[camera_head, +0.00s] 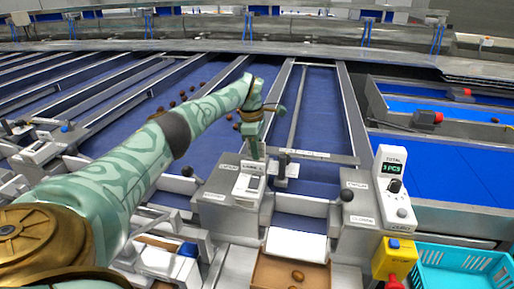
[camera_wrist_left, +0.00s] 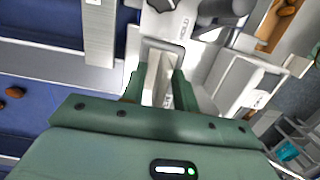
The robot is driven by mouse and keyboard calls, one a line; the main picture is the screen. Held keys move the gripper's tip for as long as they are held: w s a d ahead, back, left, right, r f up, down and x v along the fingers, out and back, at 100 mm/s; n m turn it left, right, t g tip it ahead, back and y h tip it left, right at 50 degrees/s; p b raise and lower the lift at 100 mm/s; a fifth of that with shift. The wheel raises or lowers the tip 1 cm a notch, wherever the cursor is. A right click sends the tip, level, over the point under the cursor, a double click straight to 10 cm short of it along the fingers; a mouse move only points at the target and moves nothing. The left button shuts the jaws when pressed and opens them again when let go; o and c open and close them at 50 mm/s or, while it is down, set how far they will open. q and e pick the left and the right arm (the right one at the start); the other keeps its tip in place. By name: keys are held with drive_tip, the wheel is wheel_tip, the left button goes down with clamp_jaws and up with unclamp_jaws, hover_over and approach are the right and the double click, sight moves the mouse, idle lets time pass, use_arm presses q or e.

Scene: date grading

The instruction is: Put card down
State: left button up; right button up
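My left gripper (camera_head: 255,150) hangs over the middle of the grading station, just above a small white card-like piece (camera_head: 249,187) on a grey housing (camera_head: 225,200). In the left wrist view, the two green fingers (camera_wrist_left: 158,90) stand apart. A pale upright slab (camera_wrist_left: 153,78), which looks like the card, shows between them. I cannot tell whether a finger touches it, or whether it rests on the housing. My right gripper is not in view.
A display post (camera_head: 392,185) reads a total of 3 PCS. A brown tray (camera_head: 262,272) holds dates at the front. A turquoise crate (camera_head: 425,262) and a yellow box with a red button (camera_head: 392,258) stand front right. Blue belts (camera_head: 320,110) with metal rails run behind.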

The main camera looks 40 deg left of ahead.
use_arm(q)
wheel_tip(320, 180, up, 12)
drive_tip(key=a+p, duration=0.1)
drive_tip(key=p, duration=0.1)
drive_tip(key=shift+s+r, duration=0.15)
drive_tip(key=shift+s, duration=0.2)
drive_tip(key=shift+a, duration=0.1)
idle(0.4)
